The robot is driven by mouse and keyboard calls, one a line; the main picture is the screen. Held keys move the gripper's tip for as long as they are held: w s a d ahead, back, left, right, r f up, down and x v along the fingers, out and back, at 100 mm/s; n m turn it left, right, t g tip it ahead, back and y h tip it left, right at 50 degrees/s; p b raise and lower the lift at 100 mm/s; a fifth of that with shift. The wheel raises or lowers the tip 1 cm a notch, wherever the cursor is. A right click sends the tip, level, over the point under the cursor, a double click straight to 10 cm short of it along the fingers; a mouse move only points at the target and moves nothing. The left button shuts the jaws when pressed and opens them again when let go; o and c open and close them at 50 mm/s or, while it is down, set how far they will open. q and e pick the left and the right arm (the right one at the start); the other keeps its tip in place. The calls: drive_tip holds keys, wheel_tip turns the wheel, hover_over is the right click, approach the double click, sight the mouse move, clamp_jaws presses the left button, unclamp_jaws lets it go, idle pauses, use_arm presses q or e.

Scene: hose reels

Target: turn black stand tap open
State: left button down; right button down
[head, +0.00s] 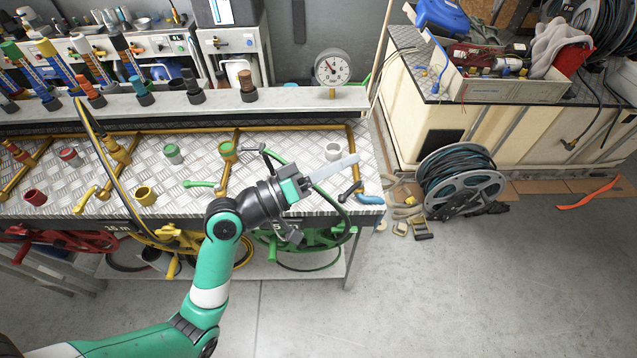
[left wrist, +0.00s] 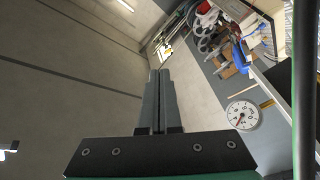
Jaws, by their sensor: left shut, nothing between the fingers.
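My left gripper (head: 354,159) is shut and empty above the right end of the metal-topped bench. A small tap with a dark handle (head: 247,149) sits beside a green-topped fitting on the yellow pipe, left of and behind the gripper. A dark lever (head: 350,191) shows just below the fingers near the bench's front edge. I cannot tell which of these is the black stand tap. My right gripper is not in view.
A pressure gauge (head: 332,70) stands at the back of the bench; it also shows in the left wrist view (left wrist: 242,115). Green (head: 200,184) and blue (head: 370,198) levers lie near the front. A hose reel (head: 460,185) stands on the floor at right. Front floor is clear.

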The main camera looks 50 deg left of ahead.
use_arm(q)
drive_tip(key=s+a+f+n+g+y, duration=0.1)
drive_tip(key=s+a+f+n, duration=0.15)
drive_tip(key=f, duration=0.25)
drive_tip(key=s+a+f+n+y+b, duration=0.1)
drive_tip(key=s+f+n, duration=0.15)
drive_tip(key=f, duration=0.35)
drive_tip(key=s+a+f+n+g+y, duration=0.1)
drive_tip(key=s+a+f+n, duration=0.15)
drive_tip(key=f, duration=0.25)
drive_tip(key=b, duration=0.2)
approach(352, 191)
drive_tip(key=w, duration=0.2)
drive_tip(key=w+a, duration=0.1)
drive_tip(key=w, duration=0.1)
drive_tip(key=w+a+f, duration=0.1)
drive_tip(key=shift+w, duration=0.4)
drive_tip(key=shift+d+r+p, duration=0.1)
drive_tip(key=shift+p, duration=0.2)
